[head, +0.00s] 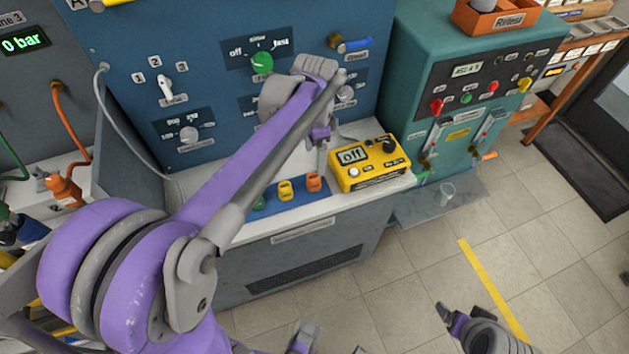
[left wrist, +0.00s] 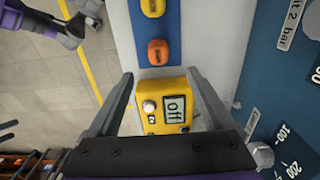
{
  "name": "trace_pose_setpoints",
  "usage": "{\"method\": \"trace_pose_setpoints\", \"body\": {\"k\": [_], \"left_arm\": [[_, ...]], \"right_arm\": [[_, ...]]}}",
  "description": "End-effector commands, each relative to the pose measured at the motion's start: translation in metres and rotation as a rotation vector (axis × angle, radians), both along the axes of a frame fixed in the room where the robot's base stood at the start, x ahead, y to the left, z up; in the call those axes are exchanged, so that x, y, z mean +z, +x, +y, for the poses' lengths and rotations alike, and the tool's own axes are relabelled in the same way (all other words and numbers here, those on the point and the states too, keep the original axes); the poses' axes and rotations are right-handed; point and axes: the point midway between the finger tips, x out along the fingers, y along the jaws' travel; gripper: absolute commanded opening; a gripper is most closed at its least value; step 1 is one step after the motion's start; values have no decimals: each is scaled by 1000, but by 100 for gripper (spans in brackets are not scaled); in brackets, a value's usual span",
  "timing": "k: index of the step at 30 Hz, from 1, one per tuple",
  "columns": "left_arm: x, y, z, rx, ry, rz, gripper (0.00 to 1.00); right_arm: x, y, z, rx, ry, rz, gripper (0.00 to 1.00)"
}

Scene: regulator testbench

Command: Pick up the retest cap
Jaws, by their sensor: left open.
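Several small caps stand in a row on a blue strip (head: 270,208) at the bench's front: a yellow cap (head: 285,190), an orange cap (head: 313,182) at the right end, and a darker one at the left. The labels are too small to read, so I cannot tell which is the retest cap. My left gripper (head: 322,148) is open and empty, above the bench near the orange cap. In the left wrist view, the orange cap (left wrist: 158,52) lies just beyond the fingertips (left wrist: 159,76). Purple and grey parts of mine show at the bottom; the right jaws are unclear.
A yellow tester (head: 370,162) reading "off" stands right of the caps; it shows between the fingers in the left wrist view (left wrist: 165,105). A blue panel with knobs rises behind. An orange Retest bin (head: 490,17) sits on the teal machine (head: 415,60).

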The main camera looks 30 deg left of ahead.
Motion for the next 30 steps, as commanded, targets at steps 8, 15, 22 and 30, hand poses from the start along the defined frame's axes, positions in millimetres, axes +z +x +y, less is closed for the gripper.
{"method": "trace_pose_setpoints", "body": {"k": [8,15,22,30], "left_arm": [[-39,-1,0,1,0,-1,85],[-64,-3,-1,1,0,-1,85],[-92,-3,0,1,0,-3,85],[-94,-3,0,1,0,-3,83]], "right_arm": [[-5,-1,0,0,0,2,85],[-6,-1,0,0,0,2,85],[-9,-2,0,0,0,3,85],[-9,-2,0,0,0,3,85]]}}
